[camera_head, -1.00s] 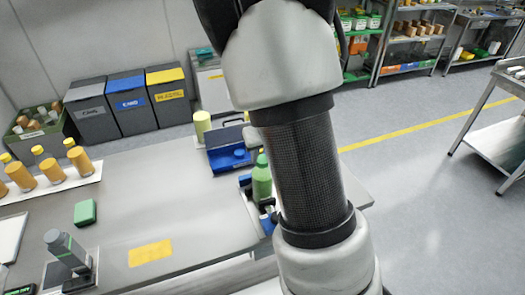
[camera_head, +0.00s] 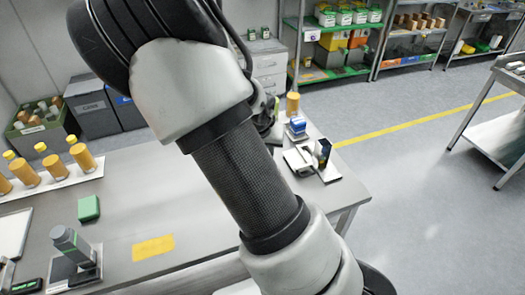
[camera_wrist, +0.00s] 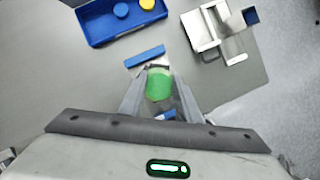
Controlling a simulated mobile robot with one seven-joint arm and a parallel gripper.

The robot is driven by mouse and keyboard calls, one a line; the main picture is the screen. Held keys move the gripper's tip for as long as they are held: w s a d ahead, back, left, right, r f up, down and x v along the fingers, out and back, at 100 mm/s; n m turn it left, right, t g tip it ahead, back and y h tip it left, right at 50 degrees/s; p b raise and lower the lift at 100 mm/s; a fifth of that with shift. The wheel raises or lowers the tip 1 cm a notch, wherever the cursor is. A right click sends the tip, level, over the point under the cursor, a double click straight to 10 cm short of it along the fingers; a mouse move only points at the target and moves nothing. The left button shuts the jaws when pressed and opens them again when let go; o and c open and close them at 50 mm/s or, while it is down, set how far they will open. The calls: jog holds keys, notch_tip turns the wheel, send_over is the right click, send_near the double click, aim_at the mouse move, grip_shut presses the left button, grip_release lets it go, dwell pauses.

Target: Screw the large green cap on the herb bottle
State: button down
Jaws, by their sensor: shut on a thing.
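My gripper (camera_wrist: 160,94) is shut on a light green round thing, which I take for the large green cap (camera_wrist: 159,82), in the wrist view. Blue-faced blocks, one above (camera_wrist: 145,57) and one partly hidden below, flank it like a holder's jaws. The herb bottle cannot be made out under the cap, so I cannot tell whether the cap touches it. In the head view my arm hides the fingertips, the bottle and the holder.
A blue tray (camera_wrist: 95,30) holds a blue cap (camera_wrist: 121,10) and a yellow cap (camera_wrist: 147,4). A metal fixture (camera_head: 303,160) stands near the table's right edge, beside the gripper. Orange bottles (camera_head: 53,168) and a green block (camera_head: 88,208) are at left.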

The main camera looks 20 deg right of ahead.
jog(key=shift+m, duration=0.7)
jog(key=c, duration=1.2)
grip_release()
jog(key=shift+g, duration=0.3)
jog(key=shift+r, duration=3.5)
